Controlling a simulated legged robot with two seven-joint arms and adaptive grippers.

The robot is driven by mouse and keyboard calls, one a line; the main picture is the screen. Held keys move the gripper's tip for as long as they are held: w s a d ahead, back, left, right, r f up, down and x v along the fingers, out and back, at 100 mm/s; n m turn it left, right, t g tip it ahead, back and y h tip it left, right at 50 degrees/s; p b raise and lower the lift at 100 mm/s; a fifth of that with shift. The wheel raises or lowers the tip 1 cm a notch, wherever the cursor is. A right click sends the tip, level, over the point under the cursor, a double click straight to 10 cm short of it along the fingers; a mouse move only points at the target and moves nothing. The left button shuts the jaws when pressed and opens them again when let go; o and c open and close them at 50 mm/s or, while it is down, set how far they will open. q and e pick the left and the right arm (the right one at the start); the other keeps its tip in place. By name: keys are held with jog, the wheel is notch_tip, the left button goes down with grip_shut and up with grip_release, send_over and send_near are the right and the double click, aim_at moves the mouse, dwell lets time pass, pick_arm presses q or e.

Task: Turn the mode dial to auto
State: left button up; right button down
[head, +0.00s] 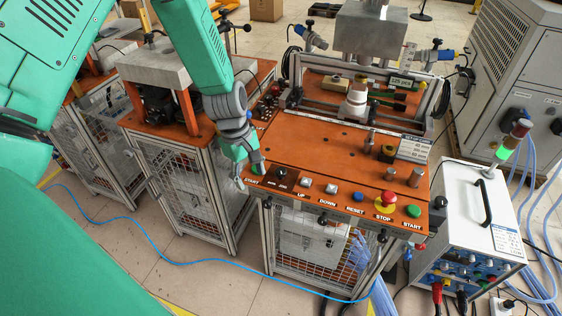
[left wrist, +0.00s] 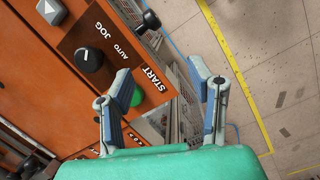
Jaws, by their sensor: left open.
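The mode dial (left wrist: 89,59) is a round black knob with a short white mark, on a dark panel with the labels JOG and AUTO beside it. In the head view the dial (head: 281,173) sits at the front left of the orange control table. My left gripper (head: 243,172) is at the table's front left corner, left of the dial. In the left wrist view my left gripper (left wrist: 165,82) is open and empty, with one finger near the green START button (left wrist: 136,97). The dial is outside the fingers. My right gripper is not in view.
A black knob (left wrist: 150,20) sticks out at the table edge. A row of buttons runs along the front, with a red emergency stop (head: 387,198) at the right. A white power unit (head: 470,225) stands right of the table. A blue hose (head: 180,261) crosses the floor.

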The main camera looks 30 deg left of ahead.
aim_at(280, 170)
pick_arm(q)
jog(key=w+a+r+n+h, duration=0.2)
jog(key=w+r+n, duration=0.35)
jog(key=r, duration=0.45)
jog(key=shift+m+t, duration=0.35)
jog(key=shift+t, duration=0.05)
jog(key=x, duration=0.9)
jog(key=w+d+x, duration=0.1)
jog(key=x, duration=0.3)
jog(key=shift+d+p, duration=0.15)
jog(key=shift+p, duration=0.15)
grip_shut()
